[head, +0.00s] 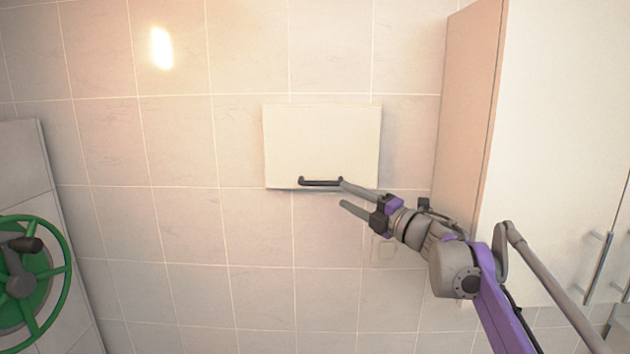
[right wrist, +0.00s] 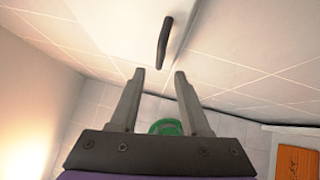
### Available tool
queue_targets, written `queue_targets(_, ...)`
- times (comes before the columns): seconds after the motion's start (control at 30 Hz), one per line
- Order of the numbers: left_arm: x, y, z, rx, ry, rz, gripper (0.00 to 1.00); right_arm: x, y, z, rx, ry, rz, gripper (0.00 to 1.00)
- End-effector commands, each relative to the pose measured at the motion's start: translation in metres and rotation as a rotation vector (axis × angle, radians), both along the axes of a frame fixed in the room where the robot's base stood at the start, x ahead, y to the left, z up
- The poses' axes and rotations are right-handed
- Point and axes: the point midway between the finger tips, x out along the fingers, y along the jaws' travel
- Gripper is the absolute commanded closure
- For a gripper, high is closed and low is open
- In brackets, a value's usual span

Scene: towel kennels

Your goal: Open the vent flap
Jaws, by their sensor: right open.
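The vent flap (head: 322,140) is a cream rectangular panel on the tiled wall, and it looks shut against the wall. Its dark bar handle (head: 321,182) runs along the lower edge. My right gripper (head: 342,194) is open and empty, just right of and slightly below the handle in the head view. In the right wrist view the handle (right wrist: 164,42) stands beyond the open fingertips (right wrist: 159,73), with a visible gap and no finger around it. My left gripper is not in view.
A tall white cabinet (head: 555,130) with bar handles stands at the right, close to my right arm. A green handwheel (head: 62,262) is at the lower left. A wall plate (head: 384,250) sits below the gripper. The tiled wall left of the flap is clear.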

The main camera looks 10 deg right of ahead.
Motion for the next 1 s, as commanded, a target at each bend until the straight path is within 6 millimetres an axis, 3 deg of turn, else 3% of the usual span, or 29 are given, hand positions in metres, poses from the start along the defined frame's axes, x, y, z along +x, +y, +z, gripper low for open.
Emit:
queue_targets(0.4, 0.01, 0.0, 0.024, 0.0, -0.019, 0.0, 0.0, 0.065, 0.037, 0.014, 0.003, -0.002, 0.0, 0.53)
queue_targets(0.6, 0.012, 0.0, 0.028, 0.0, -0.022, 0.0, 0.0, 0.078, 0.045, 0.014, 0.003, -0.001, -0.002, 0.53)
queue_targets(0.87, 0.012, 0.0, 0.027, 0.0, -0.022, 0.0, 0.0, 0.079, 0.045, 0.013, 0.004, 0.0, -0.002, 0.53)
queue_targets(0.9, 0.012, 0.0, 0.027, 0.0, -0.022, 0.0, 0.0, 0.079, 0.045, 0.013, 0.004, 0.0, -0.002, 0.55)
queue_targets(1.0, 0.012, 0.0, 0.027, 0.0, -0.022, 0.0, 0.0, 0.079, 0.045, 0.013, 0.004, 0.0, -0.002, 0.73)
